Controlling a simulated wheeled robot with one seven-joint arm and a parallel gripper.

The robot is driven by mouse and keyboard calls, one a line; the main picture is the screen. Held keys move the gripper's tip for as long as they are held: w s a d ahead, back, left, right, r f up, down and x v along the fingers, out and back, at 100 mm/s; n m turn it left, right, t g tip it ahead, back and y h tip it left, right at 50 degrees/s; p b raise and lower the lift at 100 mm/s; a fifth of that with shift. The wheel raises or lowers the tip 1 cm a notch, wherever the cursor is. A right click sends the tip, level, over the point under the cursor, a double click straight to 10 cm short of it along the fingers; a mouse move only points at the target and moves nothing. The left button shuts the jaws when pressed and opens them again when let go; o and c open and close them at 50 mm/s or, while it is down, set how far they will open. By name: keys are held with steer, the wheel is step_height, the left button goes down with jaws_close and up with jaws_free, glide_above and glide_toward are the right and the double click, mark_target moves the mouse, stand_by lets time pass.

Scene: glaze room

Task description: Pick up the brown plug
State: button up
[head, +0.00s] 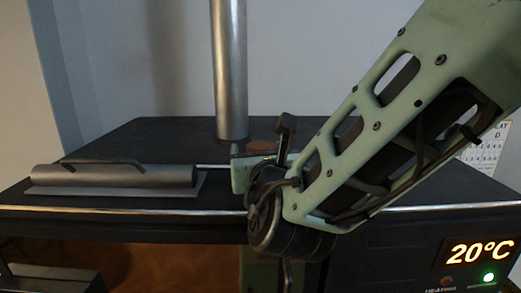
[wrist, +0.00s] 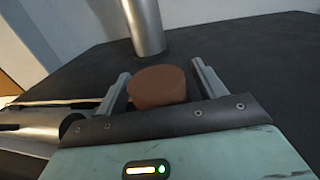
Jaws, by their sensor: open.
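The brown plug (wrist: 158,86) is a short round disc on the dark tabletop. In the wrist view it lies between the two open fingers of my gripper (wrist: 160,84), with its near edge partly hidden by the gripper's front plate. A gap shows between the plug and the right finger; the left finger is close to it, and I cannot tell whether they touch. In the head view the plug (head: 262,144) is a small brown patch behind my gripper (head: 262,150), mostly hidden by it.
A metal column (head: 230,70) stands just behind the plug and also shows in the wrist view (wrist: 143,25). A grey cylinder with a handle (head: 115,177) lies on a flat plate at left. A display reading 20°C (head: 480,251) is at lower right. The tabletop right of the plug (wrist: 265,65) is clear.

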steer(key=c, duration=1.1)
